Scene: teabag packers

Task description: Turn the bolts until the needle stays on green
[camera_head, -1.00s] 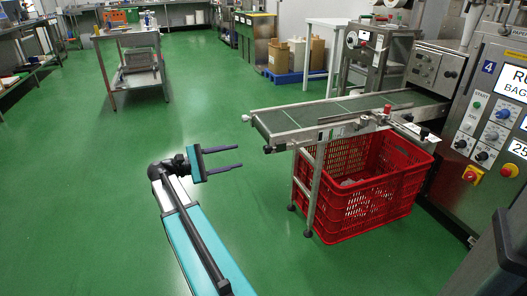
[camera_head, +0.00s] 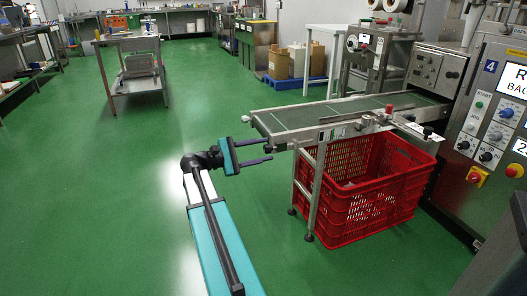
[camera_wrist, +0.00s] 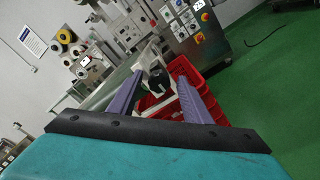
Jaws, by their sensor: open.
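My gripper (camera_head: 271,149) is open and empty in the head view, with its two fingers pointing right at the near left end of the conveyor (camera_head: 294,119). In the wrist view my gripper (camera_wrist: 159,76) has its fingers apart, and a dark rounded end part (camera_wrist: 157,79) of the conveyor shows between them. I cannot make out a gauge needle or a green zone. The fingertips hide part of the conveyor's near end, and I cannot tell whether they touch it.
A red crate (camera_head: 365,207) stands under the conveyor between its metal legs (camera_head: 316,200). The packing machine (camera_head: 496,125) with buttons and dials stands at the right. A steel trolley (camera_head: 138,87) stands at the back left. The green floor (camera_head: 100,200) at the left is clear.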

